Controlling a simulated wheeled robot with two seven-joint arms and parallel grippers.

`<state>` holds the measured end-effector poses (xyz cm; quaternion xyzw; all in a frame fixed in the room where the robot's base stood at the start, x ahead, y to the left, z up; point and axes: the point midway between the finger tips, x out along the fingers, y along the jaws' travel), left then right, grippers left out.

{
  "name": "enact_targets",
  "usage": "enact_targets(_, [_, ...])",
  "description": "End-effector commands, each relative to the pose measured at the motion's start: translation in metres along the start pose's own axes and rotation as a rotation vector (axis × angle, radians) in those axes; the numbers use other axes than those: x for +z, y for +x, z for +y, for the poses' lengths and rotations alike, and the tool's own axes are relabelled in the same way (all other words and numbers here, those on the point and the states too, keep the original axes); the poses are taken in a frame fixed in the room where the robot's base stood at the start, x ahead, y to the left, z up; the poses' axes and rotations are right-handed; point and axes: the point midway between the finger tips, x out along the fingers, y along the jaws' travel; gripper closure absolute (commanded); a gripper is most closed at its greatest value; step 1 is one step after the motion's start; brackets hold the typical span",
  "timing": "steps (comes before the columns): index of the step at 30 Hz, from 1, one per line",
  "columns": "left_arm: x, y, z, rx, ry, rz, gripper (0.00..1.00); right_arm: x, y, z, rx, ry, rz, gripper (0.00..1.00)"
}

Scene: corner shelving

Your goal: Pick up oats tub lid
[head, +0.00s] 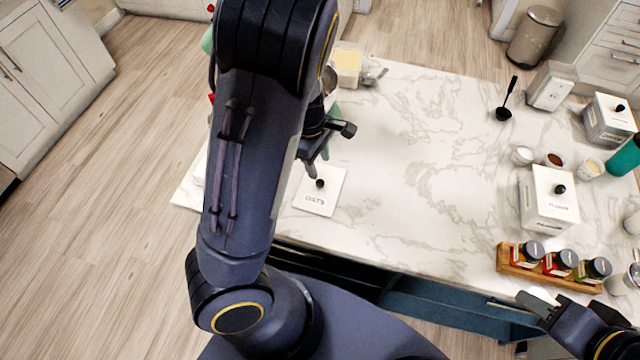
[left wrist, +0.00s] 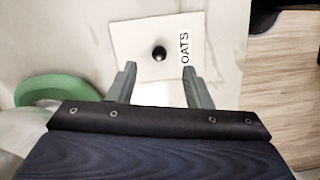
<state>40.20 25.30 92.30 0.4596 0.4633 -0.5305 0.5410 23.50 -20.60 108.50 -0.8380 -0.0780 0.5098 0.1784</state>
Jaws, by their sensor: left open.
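The oats tub lid (head: 329,181) is a white square plate with a round black knob and an OATS label. It looks flat on the marble counter near its front left edge; whether a tub is under it I cannot tell. In the left wrist view the lid (left wrist: 140,35) lies just past my fingertips, with the knob centred between them. My left gripper (head: 317,165) is open and empty, close to the knob; the arm hides part of the area around it. It also shows in the left wrist view (left wrist: 158,78). My right gripper (head: 522,303) is at the lower right, near the counter's front edge, away from the lid.
A wooden rack (head: 548,271) of spice jars and a white lidded tub (head: 548,205) stand at the right. Small bowls (head: 522,155) and a black ladle (head: 508,100) are behind. A green ring-shaped thing (left wrist: 55,90) lies left of the lid. The counter's middle is clear.

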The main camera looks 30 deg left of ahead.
Motion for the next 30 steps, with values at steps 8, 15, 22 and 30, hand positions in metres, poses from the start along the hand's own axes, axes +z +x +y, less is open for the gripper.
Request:
enact_targets(8, [-0.006, 0.027, 0.003, -0.004, -0.030, 0.030, 0.55, 0.002, 0.004, 0.002, 0.000, 0.000, 0.000, 0.64])
enact_targets(15, [-0.009, 0.060, -0.001, -0.007, -0.029, 0.030, 0.55, 0.003, 0.006, 0.003, 0.000, 0.000, 0.000, 0.64])
enact_targets(22, [-0.009, 0.080, -0.001, -0.004, -0.027, 0.028, 0.55, 0.004, 0.008, 0.004, 0.000, 0.000, 0.000, 0.64])
enact_targets(30, [-0.009, 0.080, 0.000, -0.003, -0.026, 0.028, 0.62, 0.004, 0.008, 0.004, 0.000, 0.000, 0.000, 0.64])
